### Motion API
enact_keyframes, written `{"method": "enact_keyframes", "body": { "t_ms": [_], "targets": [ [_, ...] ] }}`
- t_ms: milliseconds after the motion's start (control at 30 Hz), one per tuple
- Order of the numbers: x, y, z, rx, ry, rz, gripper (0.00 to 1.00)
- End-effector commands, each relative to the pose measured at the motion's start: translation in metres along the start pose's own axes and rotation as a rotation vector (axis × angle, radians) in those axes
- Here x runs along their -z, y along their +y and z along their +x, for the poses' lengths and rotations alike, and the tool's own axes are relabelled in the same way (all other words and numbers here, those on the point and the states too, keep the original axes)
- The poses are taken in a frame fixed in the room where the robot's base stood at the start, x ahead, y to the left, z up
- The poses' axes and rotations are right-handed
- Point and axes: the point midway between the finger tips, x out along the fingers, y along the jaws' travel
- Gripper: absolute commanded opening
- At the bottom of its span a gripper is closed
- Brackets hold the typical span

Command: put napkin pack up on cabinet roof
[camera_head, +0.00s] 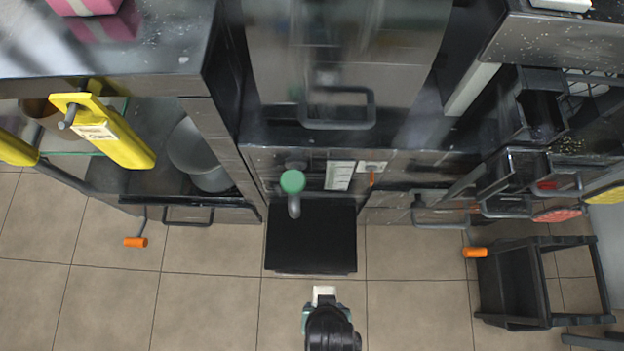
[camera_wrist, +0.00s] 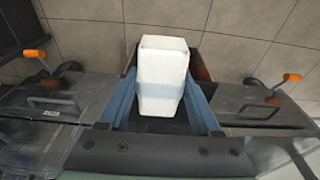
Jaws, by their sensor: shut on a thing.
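A white napkin pack (camera_wrist: 163,65) stands out between the blue fingers of my gripper (camera_wrist: 161,92) in the wrist view. The fingers press on its two sides, so my gripper is shut on it. In the head view the pack (camera_head: 324,290) is a small white block at the tip of my gripper (camera_head: 323,301), at the bottom middle, over the tiled floor. A tall metal cabinet (camera_head: 345,55) with a grey handle stands ahead. A dark-topped cabinet (camera_head: 150,60) is at the left. I cannot tell which one the task names.
A black box-like block (camera_head: 311,238) stands between my gripper and the central cabinet. A pink box (camera_head: 100,25) sits on the left top. A yellow part (camera_head: 118,135) juts out at left. A black stool (camera_head: 530,285) stands right. Floor tiles (camera_head: 200,300) left of my gripper are clear.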

Motion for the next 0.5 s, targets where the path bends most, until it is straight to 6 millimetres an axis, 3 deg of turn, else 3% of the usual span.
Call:
{"method": "enact_keyframes", "body": {
  "t_ms": [33, 167, 500],
  "targets": [
    [-0.006, 0.000, 0.009, 0.001, -0.001, 0.001, 0.05],
    [-0.004, -0.001, 0.012, 0.002, 0.003, 0.002, 0.05],
    [0.067, -0.001, 0.022, 0.002, 0.007, 0.002, 0.05]
  ]
}}
